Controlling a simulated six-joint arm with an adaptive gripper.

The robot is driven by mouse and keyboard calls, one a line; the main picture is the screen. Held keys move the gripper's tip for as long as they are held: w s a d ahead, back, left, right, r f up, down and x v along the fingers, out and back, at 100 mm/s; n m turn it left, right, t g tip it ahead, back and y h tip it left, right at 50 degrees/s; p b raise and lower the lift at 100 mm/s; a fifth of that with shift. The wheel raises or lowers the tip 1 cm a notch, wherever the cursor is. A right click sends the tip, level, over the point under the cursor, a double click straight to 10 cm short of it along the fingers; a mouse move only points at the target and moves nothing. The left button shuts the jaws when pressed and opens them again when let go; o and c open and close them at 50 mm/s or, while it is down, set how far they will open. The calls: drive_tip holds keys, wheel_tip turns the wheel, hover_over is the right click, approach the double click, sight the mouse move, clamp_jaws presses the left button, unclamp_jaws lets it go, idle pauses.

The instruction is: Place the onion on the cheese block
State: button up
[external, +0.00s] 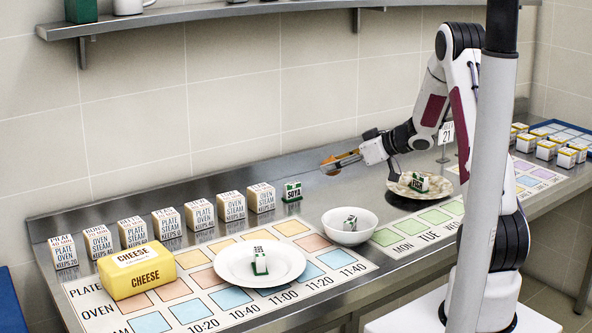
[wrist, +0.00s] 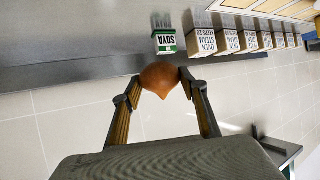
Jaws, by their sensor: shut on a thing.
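The onion (wrist: 160,79) is round and brown, and sits between the two fingertips of my gripper (wrist: 159,82) in the wrist view. In the external view my gripper (external: 338,160) is shut on it above the back of the counter, right of the soya box. The onion is hard to tell apart from the fingers there. The cheese block (external: 137,271) is a yellow block labelled CHEESE, with a white label on its top. It lies flat at the left front of the counter, well to the left of my gripper. Its top is bare.
A green and white soya box (external: 293,192) stands near my gripper, with a row of several labelled boxes (external: 201,214) behind the cheese. A white plate (external: 228,265) with a small box, a white bowl (external: 338,232) and another plate (external: 399,187) stand on the counter.

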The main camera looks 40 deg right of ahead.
drive_tip(key=w+a+n+g+y, duration=0.2)
drive_tip(key=a+n+y, duration=0.1)
drive_tip(key=a, duration=1.4)
wheel_tip(320, 180, up, 8)
drive_tip(key=f+n+g+y, duration=0.1)
drive_tip(key=n+g+y, duration=0.3)
drive_tip(key=n+g, duration=0.35)
hover_over(141, 255)
drive_tip(key=shift+s+a+r+t, duration=0.1)
drive_tip(key=shift+r+t, duration=0.15)
drive_tip(key=shift+t, duration=0.1)
drive_tip(key=shift+f, duration=0.1)
drive_tip(key=shift+f, duration=3.05)
drive_tip(key=shift+f, duration=0.1)
drive_tip(key=shift+f, duration=1.8)
drive_tip(key=shift+f, duration=0.1)
